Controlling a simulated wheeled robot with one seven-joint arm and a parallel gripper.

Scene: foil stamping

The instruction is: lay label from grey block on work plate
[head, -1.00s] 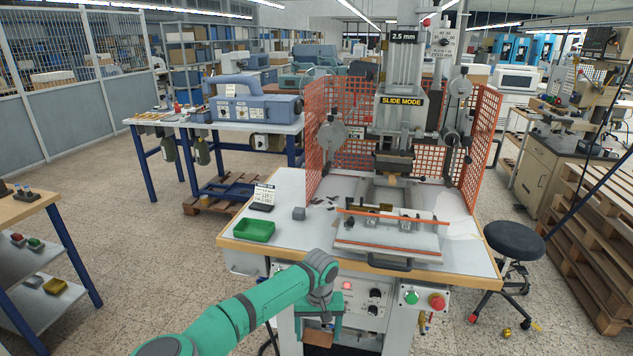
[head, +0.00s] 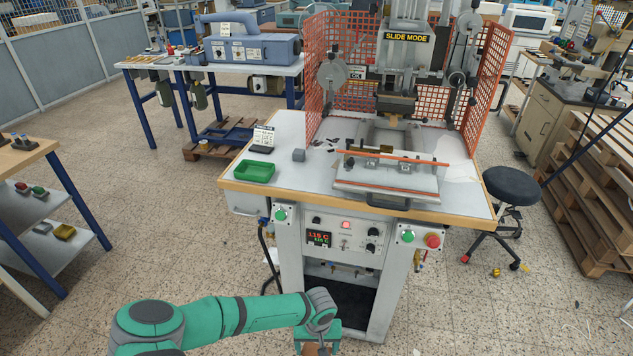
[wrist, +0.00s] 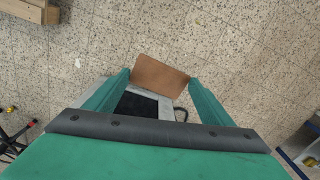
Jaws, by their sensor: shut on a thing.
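My gripper (wrist: 160,85) is shut on a flat brown label (wrist: 160,75), whose edges sit between the two green fingers in the wrist view. In the head view my gripper (head: 316,345) is low in front of the machine, at the bottom edge of the picture, and the label is mostly cut off there. The grey block (head: 299,155) stands on the table top, right of the green tray, with nothing visible on it.
The green tray (head: 254,171) and a small sign (head: 263,138) are on the left of the table (head: 310,185). Orange mesh guards (head: 330,60) flank the press. A black stool (head: 512,186) stands to the right. Floor is clear at front left.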

